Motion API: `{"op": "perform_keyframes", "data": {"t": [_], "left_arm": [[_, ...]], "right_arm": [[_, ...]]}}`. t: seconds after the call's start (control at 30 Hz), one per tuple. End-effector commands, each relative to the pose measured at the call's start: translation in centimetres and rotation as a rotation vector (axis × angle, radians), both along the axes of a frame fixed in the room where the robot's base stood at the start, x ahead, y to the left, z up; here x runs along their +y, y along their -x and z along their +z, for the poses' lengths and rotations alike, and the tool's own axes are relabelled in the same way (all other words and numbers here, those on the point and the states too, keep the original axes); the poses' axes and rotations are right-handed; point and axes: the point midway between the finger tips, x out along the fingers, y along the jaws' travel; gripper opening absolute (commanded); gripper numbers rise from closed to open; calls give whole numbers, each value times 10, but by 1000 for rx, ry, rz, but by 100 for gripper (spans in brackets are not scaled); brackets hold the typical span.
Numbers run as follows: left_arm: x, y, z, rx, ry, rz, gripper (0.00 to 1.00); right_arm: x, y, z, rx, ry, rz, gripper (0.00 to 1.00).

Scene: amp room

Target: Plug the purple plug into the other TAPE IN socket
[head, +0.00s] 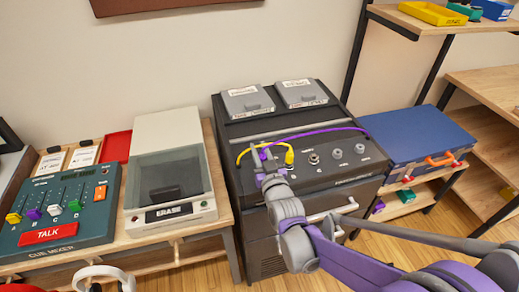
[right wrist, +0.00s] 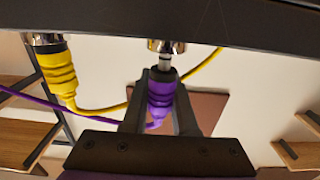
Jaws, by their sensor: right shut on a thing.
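My right gripper (head: 266,168) is shut on the purple plug (right wrist: 161,98), at the left end of the socket row on the black tape machine (head: 285,188). In the right wrist view the plug points at a chrome socket (right wrist: 165,45). Its metal tip is at the socket's mouth, with some metal showing; I cannot tell if it is partly inside. A yellow plug (head: 289,157) sits in the neighbouring socket, and shows in the right wrist view (right wrist: 60,75). The purple cable (head: 325,128) runs off to the right. My left gripper is not in view.
Several more sockets (head: 337,153) continue right of the yellow plug. The yellow cable (right wrist: 105,112) passes behind my right gripper. A white eraser unit (head: 170,130) and a cue mixer (head: 60,210) stand left. A blue case (head: 415,135) stands right.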

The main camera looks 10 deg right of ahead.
Motion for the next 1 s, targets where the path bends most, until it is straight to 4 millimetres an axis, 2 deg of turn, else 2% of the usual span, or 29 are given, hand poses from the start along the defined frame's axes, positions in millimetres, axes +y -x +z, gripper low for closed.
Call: {"op": "perform_keyframes", "data": {"t": [0.63, 0.67, 0.8, 0.87, 1.0], "left_arm": [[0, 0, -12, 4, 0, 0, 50], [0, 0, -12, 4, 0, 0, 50], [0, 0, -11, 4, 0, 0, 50], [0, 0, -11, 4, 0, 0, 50], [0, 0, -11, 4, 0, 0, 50]], "right_arm": [[0, 0, -14, 0, 0, 0, 0], [0, 0, -14, 0, 0, 0, 28], [0, 0, -13, 0, 0, 0, 53], [0, 0, -13, 0, 0, 0, 61], [0, 0, -13, 0, 0, 0, 61]]}}
